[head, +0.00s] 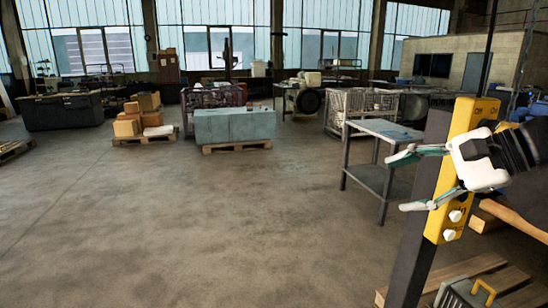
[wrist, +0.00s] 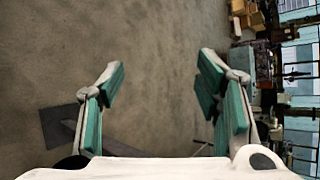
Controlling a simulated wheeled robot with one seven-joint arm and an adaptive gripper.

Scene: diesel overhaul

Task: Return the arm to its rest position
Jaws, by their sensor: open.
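My gripper (head: 415,180) is at the right of the head view, raised above the floor and pointing left. Its two fingers with teal pads are spread apart, with nothing between them. In the wrist view, my gripper (wrist: 156,88) also shows both fingers wide apart, with bare concrete floor beyond them. In the head view the gripper overlaps a yellow block (head: 462,125) on a dark post; I cannot tell whether they touch.
A grey metal table (head: 385,131) stands just beyond my gripper. A wooden pallet (head: 505,281) lies at lower right. A grey-blue block (head: 232,125) on a pallet and stacked cardboard boxes (head: 128,125) stand farther back. The floor (head: 200,220) at centre and left is clear.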

